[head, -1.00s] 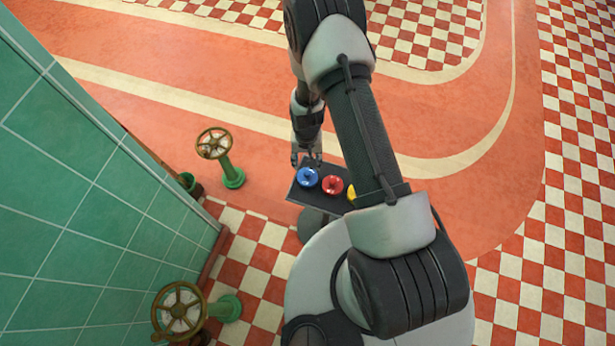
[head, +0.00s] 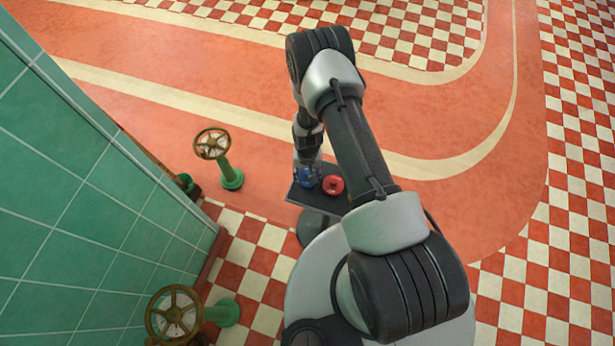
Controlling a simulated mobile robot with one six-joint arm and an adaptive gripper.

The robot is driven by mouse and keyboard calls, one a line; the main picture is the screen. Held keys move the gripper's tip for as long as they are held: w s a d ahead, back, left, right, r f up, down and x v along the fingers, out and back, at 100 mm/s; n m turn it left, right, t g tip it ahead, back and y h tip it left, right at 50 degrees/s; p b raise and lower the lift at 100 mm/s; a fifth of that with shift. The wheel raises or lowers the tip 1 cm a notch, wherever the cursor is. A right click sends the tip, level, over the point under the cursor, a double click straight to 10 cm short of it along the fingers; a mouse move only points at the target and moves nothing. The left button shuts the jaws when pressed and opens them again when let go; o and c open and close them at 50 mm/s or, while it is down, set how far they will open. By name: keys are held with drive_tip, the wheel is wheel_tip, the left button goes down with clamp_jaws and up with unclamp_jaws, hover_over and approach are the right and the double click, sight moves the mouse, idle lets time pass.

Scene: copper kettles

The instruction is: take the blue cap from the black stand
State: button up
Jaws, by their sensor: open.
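The blue cap (head: 306,180) sits at the left end of the top of the black stand (head: 298,197). My gripper (head: 307,173) is open and points down right at the blue cap, covering part of it. Its fingers appear to be around the cap, but at this size I cannot tell whether they touch it. A red cap (head: 333,185) sits just to the right on the same stand. The right part of the stand is hidden behind my arm.
A green valve post with a brass handwheel (head: 212,144) stands left of the stand. Another brass handwheel (head: 174,313) is at the lower left by the green tiled wall (head: 75,210). The orange floor (head: 230,75) beyond the stand is clear.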

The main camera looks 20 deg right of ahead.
clamp_jaws()
idle(0.5)
drive_tip(key=shift+r, duration=0.1)
